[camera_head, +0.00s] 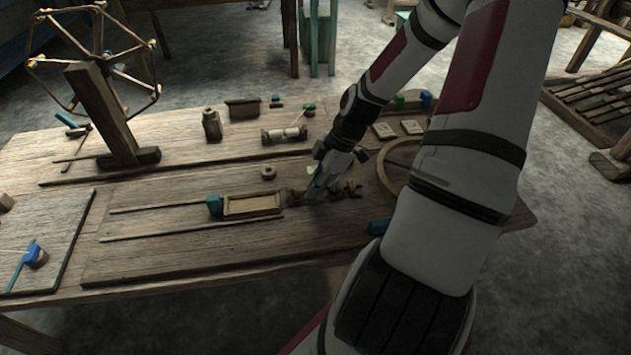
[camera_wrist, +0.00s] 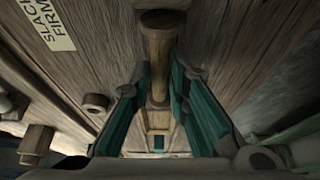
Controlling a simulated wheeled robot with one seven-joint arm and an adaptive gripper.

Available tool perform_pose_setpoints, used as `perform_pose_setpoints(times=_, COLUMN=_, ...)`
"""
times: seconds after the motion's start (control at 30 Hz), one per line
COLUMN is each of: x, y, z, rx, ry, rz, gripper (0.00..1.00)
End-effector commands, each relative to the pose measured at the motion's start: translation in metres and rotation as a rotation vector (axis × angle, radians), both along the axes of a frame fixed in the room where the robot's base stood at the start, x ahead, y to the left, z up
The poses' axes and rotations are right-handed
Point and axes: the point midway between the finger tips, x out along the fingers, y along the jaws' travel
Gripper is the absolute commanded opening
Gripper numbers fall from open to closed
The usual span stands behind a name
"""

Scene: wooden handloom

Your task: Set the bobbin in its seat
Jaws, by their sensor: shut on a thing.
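My gripper (camera_head: 322,188) is low over the middle of the table. In the wrist view its two teal-padded fingers (camera_wrist: 160,72) stand on either side of a plain wooden bobbin (camera_wrist: 158,38) with wider ends, shut on it. In the head view my gripper and wrist mostly hide the bobbin. A long open wooden frame (camera_head: 252,214) with a teal block (camera_head: 215,205) at its left end lies just left of my gripper; it may hold the seat. Whether the bobbin touches it cannot be told.
Two thin rails (camera_head: 190,225) run along the board. A small wooden ring (camera_head: 268,172) sits behind the frame. A thread-wound spool (camera_head: 284,134) lies farther back. A wooden hoop (camera_head: 388,172) is to the right, and a winding reel (camera_head: 105,115) stands at left.

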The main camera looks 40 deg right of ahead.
Motion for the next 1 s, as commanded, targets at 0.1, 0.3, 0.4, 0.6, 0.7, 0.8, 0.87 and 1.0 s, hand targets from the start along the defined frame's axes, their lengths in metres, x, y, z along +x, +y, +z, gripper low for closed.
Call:
perform_pose_setpoints(times=0.1, x=0.000, y=0.000, z=-0.004, rx=0.000, ry=0.000, rz=0.000, gripper=0.04)
perform_pose_setpoints(times=0.3, x=0.000, y=0.000, z=-0.003, rx=-0.001, ry=-0.001, rz=0.000, gripper=0.04)
perform_pose_setpoints(times=0.4, x=0.000, y=0.000, z=-0.003, rx=0.000, ry=0.000, rz=0.000, gripper=0.34)
perform_pose_setpoints(times=0.6, x=0.000, y=0.000, z=-0.003, rx=-0.001, ry=-0.001, rz=0.000, gripper=0.39)
perform_pose_setpoints(times=0.7, x=0.000, y=0.000, z=-0.003, rx=-0.001, ry=-0.001, rz=0.000, gripper=0.39)
perform_pose_setpoints(times=0.8, x=-0.001, y=-0.002, z=0.000, rx=-0.002, ry=-0.001, rz=-0.002, gripper=0.39)
perform_pose_setpoints(times=0.87, x=-0.001, y=-0.004, z=0.005, rx=-0.003, ry=-0.003, rz=-0.002, gripper=0.39)
perform_pose_setpoints(times=1.0, x=-0.007, y=-0.012, z=0.026, rx=-0.006, ry=-0.002, rz=-0.004, gripper=0.39)
